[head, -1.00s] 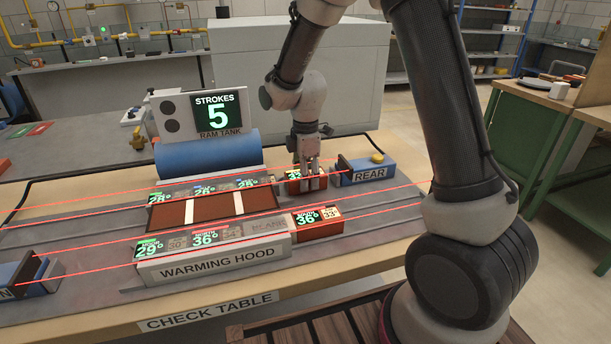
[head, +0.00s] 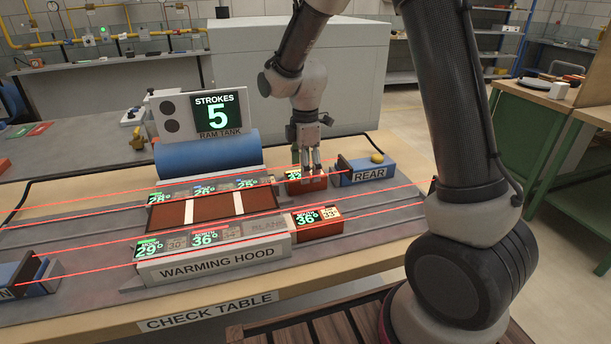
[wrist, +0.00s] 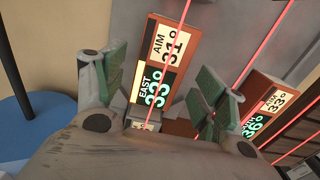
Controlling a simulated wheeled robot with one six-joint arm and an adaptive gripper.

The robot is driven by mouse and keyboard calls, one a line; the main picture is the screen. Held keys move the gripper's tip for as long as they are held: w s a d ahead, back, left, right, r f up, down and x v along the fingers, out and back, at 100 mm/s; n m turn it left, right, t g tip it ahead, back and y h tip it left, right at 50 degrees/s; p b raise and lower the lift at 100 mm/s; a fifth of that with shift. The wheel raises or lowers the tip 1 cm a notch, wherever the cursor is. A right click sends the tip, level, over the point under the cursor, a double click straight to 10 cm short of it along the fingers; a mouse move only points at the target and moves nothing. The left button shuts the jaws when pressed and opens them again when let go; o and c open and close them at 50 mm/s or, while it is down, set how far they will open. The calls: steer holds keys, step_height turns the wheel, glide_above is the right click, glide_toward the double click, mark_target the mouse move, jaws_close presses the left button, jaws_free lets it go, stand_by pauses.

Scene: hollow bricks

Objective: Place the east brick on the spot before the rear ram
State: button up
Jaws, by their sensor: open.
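The east brick (head: 305,186) is reddish, with a display on top, and sits on the table just left of the rear ram (head: 368,172). My gripper (head: 310,167) is over the brick in the head view. In the wrist view my gripper (wrist: 160,95) has its green-padded fingers apart, one on each side of the brick, with gaps visible. The fingers partly cover the brick in the head view, so its exact clearance from the ram is hard to tell.
Another red brick (head: 318,224) reading 36° stands at the right end of the warming hood (head: 215,262). Red beams cross the table lengthwise. A blue ram tank (head: 208,154) with a sign reading STROKES 5 (head: 218,113) stands behind the left row of bricks.

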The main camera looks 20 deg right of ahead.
step_height(320, 180, up, 8)
steer(key=r, duration=0.1)
steer(key=s+d+r+m+t, duration=0.2)
steer(key=s+d+r+m, duration=0.55)
steer(key=s+r, duration=0.2)
steer(key=s+d+m+t, duration=0.1)
steer(key=s+d+m, duration=0.2)
steer(key=s+m, duration=0.2)
steer(key=s+d+m+t, duration=0.1)
steer(key=s+d+m, duration=0.3)
steer(key=s, duration=0.7)
steer(key=shift+s+d+m, duration=0.2)
steer(key=shift+s+m, duration=0.05)
steer(key=shift+m, duration=0.5)
